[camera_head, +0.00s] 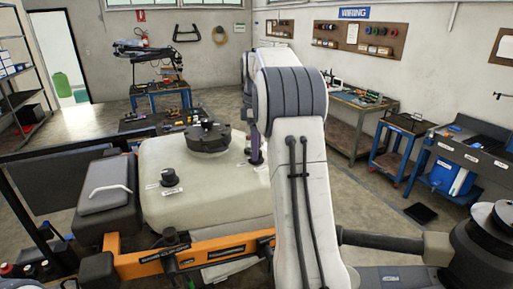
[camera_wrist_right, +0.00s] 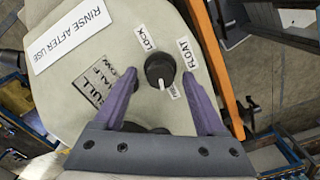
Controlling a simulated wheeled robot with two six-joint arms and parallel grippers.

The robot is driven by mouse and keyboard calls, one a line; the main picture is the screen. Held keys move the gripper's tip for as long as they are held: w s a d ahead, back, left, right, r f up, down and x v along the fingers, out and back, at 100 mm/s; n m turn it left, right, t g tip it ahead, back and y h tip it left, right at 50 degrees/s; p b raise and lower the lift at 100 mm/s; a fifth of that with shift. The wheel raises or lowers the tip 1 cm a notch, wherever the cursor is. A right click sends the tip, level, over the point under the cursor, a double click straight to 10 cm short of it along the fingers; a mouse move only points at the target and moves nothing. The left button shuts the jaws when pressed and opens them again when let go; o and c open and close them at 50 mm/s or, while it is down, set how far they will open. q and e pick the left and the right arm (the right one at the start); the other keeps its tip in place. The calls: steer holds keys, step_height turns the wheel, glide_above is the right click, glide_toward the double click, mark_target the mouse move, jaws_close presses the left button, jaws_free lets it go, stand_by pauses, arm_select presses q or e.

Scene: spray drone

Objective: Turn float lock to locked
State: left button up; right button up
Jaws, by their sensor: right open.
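The float lock knob (camera_wrist_right: 160,68) is a round black dial on the pale tank in the right wrist view. Its white pointer mark faces the lower edge of the picture, toward a small label. The LOCK label (camera_wrist_right: 144,39) is up and left of the knob, and the FLOAT label (camera_wrist_right: 187,53) is to its right. My right gripper (camera_wrist_right: 158,73) is open, its purple fingers on either side of the knob; I cannot tell whether they touch it. In the head view the right gripper (camera_head: 255,150) is partly hidden by my arm. My left gripper is not in view.
The pale tank (camera_head: 215,195) has a large black lid (camera_head: 208,138) and another black knob (camera_head: 170,176). An orange frame bar (camera_head: 210,247) runs along its front. A RINSE AFTER USE label (camera_wrist_right: 75,32) lies left of the knob. Workbenches stand along the right wall.

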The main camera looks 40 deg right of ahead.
steer(key=shift+f, duration=0.5)
jaws_close()
